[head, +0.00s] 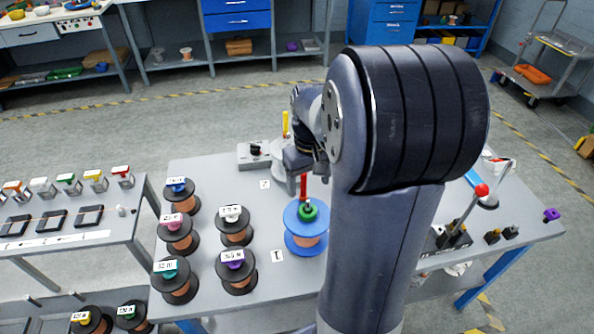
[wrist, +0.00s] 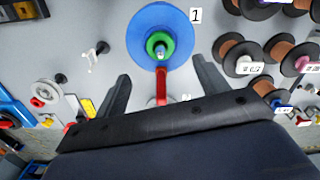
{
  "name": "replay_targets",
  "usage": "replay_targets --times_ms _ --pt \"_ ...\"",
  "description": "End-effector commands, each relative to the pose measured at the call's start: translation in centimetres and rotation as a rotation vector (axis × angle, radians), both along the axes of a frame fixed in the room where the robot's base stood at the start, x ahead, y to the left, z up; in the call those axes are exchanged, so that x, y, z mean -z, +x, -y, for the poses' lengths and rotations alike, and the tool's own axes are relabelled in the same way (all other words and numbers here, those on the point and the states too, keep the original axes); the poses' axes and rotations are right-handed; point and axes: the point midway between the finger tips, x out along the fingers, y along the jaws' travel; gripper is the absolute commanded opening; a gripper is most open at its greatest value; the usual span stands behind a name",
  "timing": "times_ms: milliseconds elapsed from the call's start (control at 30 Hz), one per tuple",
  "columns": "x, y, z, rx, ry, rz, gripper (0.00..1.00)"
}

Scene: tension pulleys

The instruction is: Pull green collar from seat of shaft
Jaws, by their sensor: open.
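The green collar (head: 308,212) sits around the shaft at the centre of a large blue-flanged spool (head: 292,236) on the table. In the wrist view the green collar (wrist: 151,42) rings the shaft tip (wrist: 160,51), with the blue flange (wrist: 141,22) around it. A red bar (wrist: 161,88) extends from beside the collar toward my gripper. My gripper (wrist: 160,68) is open, its fingers apart on either side of the red bar and short of the collar in the picture. In the head view my gripper (head: 297,175) is partly hidden by my arm.
Several copper-wound spools (head: 235,225) with black flanges stand left of the blue spool. A grey fixture (head: 254,156) is behind. A red-knobbed lever (head: 481,190) stands on the right.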

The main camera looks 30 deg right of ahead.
Motion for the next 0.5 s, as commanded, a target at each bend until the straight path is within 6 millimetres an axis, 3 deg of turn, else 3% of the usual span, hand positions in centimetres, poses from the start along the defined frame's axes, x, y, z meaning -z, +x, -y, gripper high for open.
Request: replay_targets --times_ms 500 --pt "8.4 -0.1 -0.1 0.0 0.001 -0.004 0.69"
